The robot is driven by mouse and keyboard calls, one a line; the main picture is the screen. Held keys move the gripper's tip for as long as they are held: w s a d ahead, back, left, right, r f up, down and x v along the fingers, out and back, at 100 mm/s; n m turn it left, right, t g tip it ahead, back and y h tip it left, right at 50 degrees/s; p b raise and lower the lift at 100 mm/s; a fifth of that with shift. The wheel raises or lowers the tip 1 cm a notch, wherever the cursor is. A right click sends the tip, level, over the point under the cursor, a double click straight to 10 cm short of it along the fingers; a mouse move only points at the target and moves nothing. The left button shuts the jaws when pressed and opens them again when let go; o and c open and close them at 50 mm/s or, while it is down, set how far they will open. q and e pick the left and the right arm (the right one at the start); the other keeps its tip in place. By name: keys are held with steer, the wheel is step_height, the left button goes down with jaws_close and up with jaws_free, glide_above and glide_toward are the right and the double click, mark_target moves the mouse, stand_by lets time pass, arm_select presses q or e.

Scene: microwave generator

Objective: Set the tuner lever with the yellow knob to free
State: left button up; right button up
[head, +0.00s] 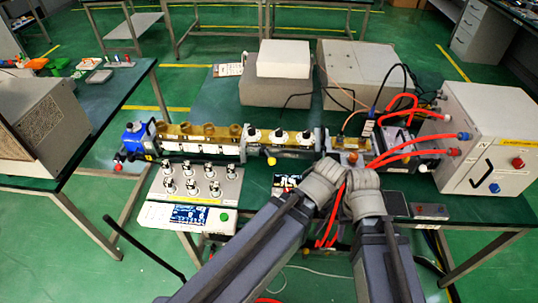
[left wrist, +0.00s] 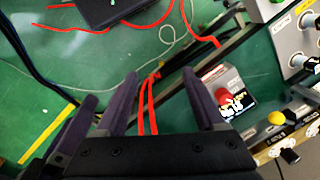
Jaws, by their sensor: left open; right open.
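The yellow knob (head: 271,161) of a tuner lever sits at the front of the long waveguide row on the green bench. It also shows at the right of the left wrist view (left wrist: 276,118), beside a black knob. My left gripper (left wrist: 160,85) is open in the left wrist view, its dark fingers apart, with red cables seen between them. It is apart from the yellow knob. In the head view my left gripper (head: 325,183) and right gripper (head: 359,192) are side by side, right of the yellow knob. The wrists mostly hide their fingers there. The lever's marking is not readable.
A control box with several switches (head: 195,185) stands left of the knob. A white power cabinet (head: 487,130) with thick red cables (head: 400,155) stands at the right. White boxes (head: 283,60) stand behind. A small red-button box (left wrist: 225,95) is near my left gripper.

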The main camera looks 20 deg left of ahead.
arm_select(q)
steer(key=shift+c, duration=0.3)
step_height(320, 180, up, 4)
steer(key=n+t+h+p, duration=0.15)
steer(key=n+p, duration=0.25)
steer(key=n, duration=1.9)
glide_above(271, 159)
steer(key=s, duration=0.1)
steer(key=shift+t+y, duration=0.25)
steer(key=shift+t, duration=0.2)
steer(key=f+b, duration=0.5)
steer(key=w+f+b, duration=0.1)
steer(key=f+b, duration=0.1)
steer(key=shift+w+f+b, duration=0.1)
steer(key=shift+f+b, duration=0.2)
steer(key=shift+b, duration=0.1)
steer(key=shift+r, duration=0.1)
steer(key=c, duration=1)
jaws_close()
